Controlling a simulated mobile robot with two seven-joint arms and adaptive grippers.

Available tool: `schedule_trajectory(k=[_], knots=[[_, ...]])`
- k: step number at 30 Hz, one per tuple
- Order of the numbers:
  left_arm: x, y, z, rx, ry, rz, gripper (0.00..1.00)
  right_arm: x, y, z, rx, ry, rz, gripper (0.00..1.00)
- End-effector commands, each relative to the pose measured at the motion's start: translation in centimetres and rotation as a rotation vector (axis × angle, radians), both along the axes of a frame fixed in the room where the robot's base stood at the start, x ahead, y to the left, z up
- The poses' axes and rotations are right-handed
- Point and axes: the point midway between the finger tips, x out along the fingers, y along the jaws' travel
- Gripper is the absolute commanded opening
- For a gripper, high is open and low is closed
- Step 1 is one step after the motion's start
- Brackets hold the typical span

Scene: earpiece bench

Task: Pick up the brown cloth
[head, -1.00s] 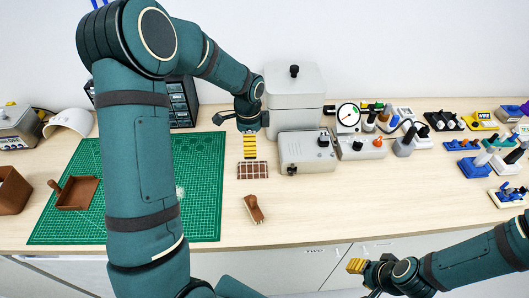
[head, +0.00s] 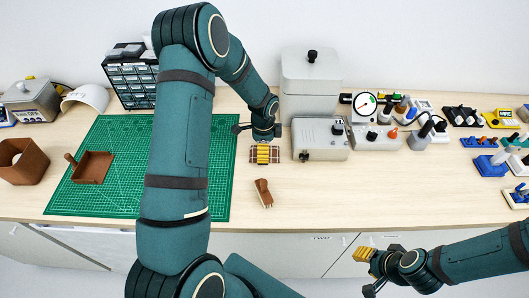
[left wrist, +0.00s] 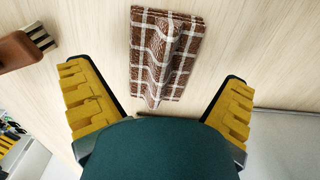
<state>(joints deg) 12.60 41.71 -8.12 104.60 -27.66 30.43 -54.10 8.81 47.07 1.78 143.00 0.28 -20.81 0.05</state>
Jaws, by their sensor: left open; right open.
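The brown cloth (left wrist: 165,55) is a brown and white checked piece with a raised fold along its middle, lying flat on the bench. In the head view the brown cloth (head: 275,156) is partly hidden by my left gripper (head: 264,154), which is over it. In the left wrist view my left gripper (left wrist: 158,100) is open, with its yellow fingers on either side of the cloth's near end and nothing between them. My right gripper (head: 364,270) is in front of the bench, away from the cloth, open and empty.
A brown-handled brush (head: 263,193) lies near the cloth, and it also shows in the left wrist view (left wrist: 22,48). A grey box (head: 320,140) stands right of the cloth. A green mat (head: 222,165) with a brown dustpan-like tray (head: 93,167) lies left.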

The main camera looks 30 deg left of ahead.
Motion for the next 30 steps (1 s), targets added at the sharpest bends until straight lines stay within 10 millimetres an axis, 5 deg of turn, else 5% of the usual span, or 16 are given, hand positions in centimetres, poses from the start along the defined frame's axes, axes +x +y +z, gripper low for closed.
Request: schedule_trajectory(k=[5, 13, 18, 30], knots=[[0.0, 0.0, -2.0, -0.001, 0.001, 0.000, 1.00, 0.0, 0.0, 0.1, 0.000, 0.000, 0.000, 0.39], [0.0, 0.0, -2.3, 0.000, 0.000, 0.000, 1.00, 0.0, 0.0, 0.1, 0.000, 0.000, 0.000, 0.39], [0.0, 0.0, -2.2, 0.000, 0.000, 0.000, 0.44, 0.0, 0.0, 0.1, 0.000, 0.000, 0.000, 0.39], [0.0, 0.0, -2.1, 0.001, -0.001, -0.001, 0.40, 0.0, 0.0, 0.1, 0.000, 0.000, 0.000, 0.39]])
